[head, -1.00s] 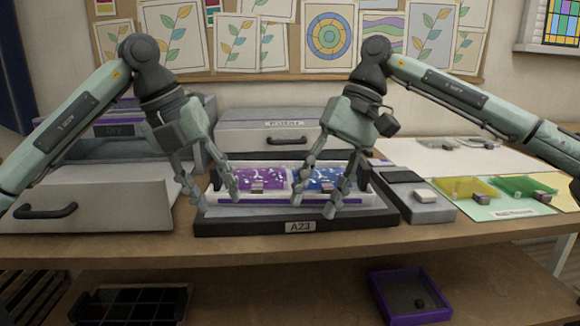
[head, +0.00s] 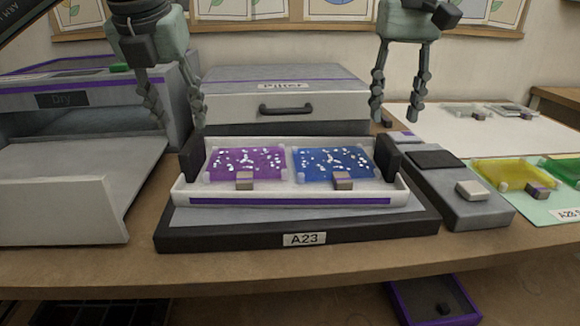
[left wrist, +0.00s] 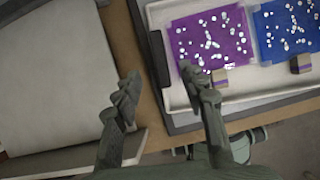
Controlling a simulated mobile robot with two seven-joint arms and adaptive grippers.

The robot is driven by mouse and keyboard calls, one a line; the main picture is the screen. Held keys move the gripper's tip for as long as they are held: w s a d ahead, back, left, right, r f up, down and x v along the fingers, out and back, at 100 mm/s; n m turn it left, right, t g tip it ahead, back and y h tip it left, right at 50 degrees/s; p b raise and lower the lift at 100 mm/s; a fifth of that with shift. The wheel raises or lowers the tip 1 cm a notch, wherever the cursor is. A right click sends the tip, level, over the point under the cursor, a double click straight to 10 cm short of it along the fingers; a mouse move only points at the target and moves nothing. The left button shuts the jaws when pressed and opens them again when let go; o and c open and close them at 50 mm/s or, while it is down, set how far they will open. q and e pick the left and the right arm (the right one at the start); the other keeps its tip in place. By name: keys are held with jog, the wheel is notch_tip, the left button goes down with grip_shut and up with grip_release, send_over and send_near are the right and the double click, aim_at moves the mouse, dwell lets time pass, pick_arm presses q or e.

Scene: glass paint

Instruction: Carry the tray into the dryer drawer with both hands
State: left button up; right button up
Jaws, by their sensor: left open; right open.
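The white tray (head: 290,201) with a purple stripe sits on the dark A23 base (head: 190,238). It holds a purple glass piece (head: 246,161) and a blue glass piece (head: 333,160), both speckled white, and has a dark upright handle at each end. My left gripper (head: 180,122) is open and empty, above and left of the tray's left handle (head: 193,158). In the left wrist view the left gripper (left wrist: 165,88) is open near that handle. My right gripper (head: 396,115) is open and empty above the right handle (head: 388,157). The dryer drawer (head: 70,190) is pulled out at left.
The dryer (head: 90,100), labelled Dry, stands at back left. A closed grey cabinet (head: 285,98) stands behind the tray. A grey device (head: 455,190) and a yellow glass piece (head: 512,172) lie to the right. The drawer's interior looks empty.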

aim_at(191, 142)
pick_arm(q)
jog(key=x, duration=0.7)
jog(key=shift+w+f, duration=0.15)
jog(key=shift+f, duration=0.05)
pick_arm(e)
notch_tip(191, 142, down, 8)
jog(key=shift+r, duration=0.25)
pick_arm(q)
jog(key=shift+c, duration=0.3)
pick_arm(e)
jog(key=shift+c, duration=0.3)
pick_arm(q)
grip_shut()
pick_arm(e)
grip_shut()
pick_arm(q)
jog(key=shift+r, duration=0.1)
pick_arm(e)
jog(key=shift+w+r, duration=0.1)
